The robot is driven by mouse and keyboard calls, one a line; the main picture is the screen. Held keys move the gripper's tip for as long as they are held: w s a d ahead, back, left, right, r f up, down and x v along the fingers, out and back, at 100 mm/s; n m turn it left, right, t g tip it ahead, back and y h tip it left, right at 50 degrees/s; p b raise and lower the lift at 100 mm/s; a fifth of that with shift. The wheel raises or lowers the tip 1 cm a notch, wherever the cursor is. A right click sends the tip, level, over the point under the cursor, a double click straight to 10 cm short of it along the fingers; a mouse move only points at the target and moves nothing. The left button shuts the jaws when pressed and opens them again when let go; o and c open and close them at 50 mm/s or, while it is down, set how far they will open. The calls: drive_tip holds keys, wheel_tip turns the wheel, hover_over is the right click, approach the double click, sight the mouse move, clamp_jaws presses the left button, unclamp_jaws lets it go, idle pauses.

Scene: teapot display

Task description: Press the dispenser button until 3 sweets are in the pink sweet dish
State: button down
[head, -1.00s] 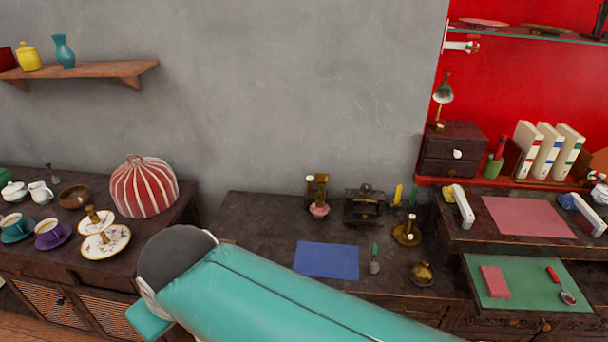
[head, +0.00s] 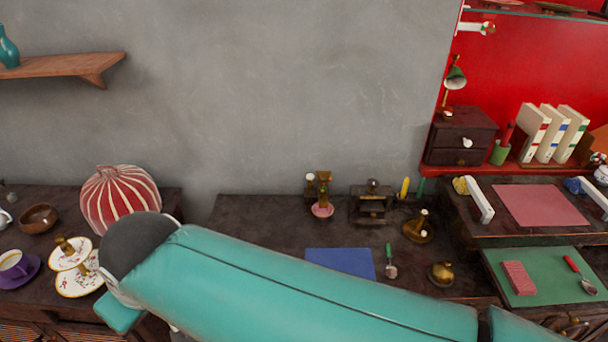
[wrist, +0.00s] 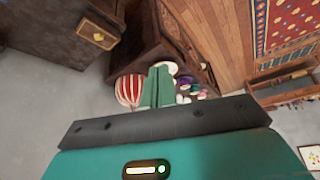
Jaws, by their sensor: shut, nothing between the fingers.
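The pink sweet dish (head: 322,210) sits at the foot of a small brass and dark dispenser (head: 323,186) at the back of the middle cabinet top in the head view. The dispenser's button and any sweets in the dish are too small to make out. My teal arm crosses the front of the head view, and its gripper is not seen there. In the wrist view my gripper (wrist: 157,85) has its green fingers together and empty. It points toward the striped cosy and the tea things, away from the dispenser.
A red-and-white striped cosy (head: 120,202), a tiered plate stand (head: 72,268) and a purple cup (head: 14,264) stand at left. A blue mat (head: 340,262), a small dark chest (head: 371,205) and brass pieces (head: 418,228) share the middle top. Bare top lies left of the dispenser.

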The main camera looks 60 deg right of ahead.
drive_tip(key=w+d+f+m+t+h, duration=0.25)
drive_tip(key=w+d+m, duration=0.25)
drive_tip(key=w+d, duration=1.05)
drive_tip(key=w+d+f+m+t+h, duration=0.1)
drive_tip(key=w+d+f+m+h, duration=0.15)
drive_tip(key=d, duration=0.55)
drive_tip(key=w+d+f+m+t+h, duration=0.1)
drive_tip(key=w+d+f+m+h, duration=0.2)
drive_tip(key=d, duration=0.5)
drive_tip(key=s+d+f+m+g+h, duration=0.1)
drive_tip(key=s+d+f+m+h, duration=0.2)
drive_tip(key=d, duration=0.7)
drive_tip(key=s+d+f+h, duration=0.25)
drive_tip(key=d+f, duration=0.25)
drive_tip(key=d, duration=0.5)
drive_tip(key=s+d+f+h, duration=0.2)
drive_tip(key=s+d+f, duration=0.2)
drive_tip(key=s, duration=0.3)
drive_tip(key=s+d+f+h, duration=0.3)
drive_tip(key=s+d+f, duration=0.1)
drive_tip(key=s+f, duration=0.1)
drive_tip(key=shift+s+d+f, duration=0.3)
drive_tip(key=shift+s, duration=0.55)
